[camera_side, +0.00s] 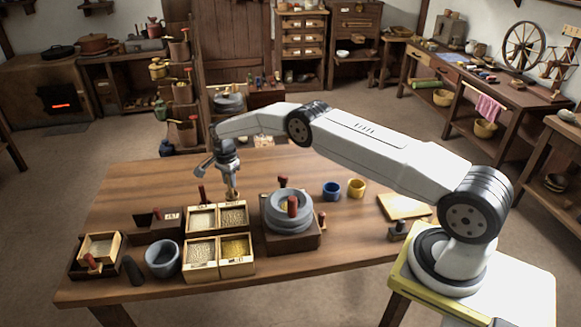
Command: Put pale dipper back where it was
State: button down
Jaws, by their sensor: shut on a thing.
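My gripper (231,178) is over the back-right compartment of the grain boxes and points down. It is shut on a slim, pale tan thing (233,191), which looks like the pale dipper. Its lower end is at or just above the grain in the back-right box (234,217); I cannot tell whether it touches. The grain boxes have pale wooden walls and hold grain of different colours, with yellow grain in the front-right one (237,246). A red-handled tool (202,193) stands behind the back-left box. A dark holder with a white label (158,220) is left of the boxes.
A grey stone quern (289,212) with red handles stands close on the right. A blue mug (331,190), a yellow mug (356,188) and a board (404,207) are farther right. A grey bowl (162,260), dark pestle (133,271) and tray (80,268) are front left.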

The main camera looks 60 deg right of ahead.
aim_at(232, 198)
jog(key=shift+f, duration=1.4)
jog(key=shift+f, duration=0.15)
jog(key=c, duration=0.5)
grip_release()
notch_tip(232, 198, up, 12)
jog(key=shift+r, duration=0.1)
jog(key=shift+r, duration=0.1)
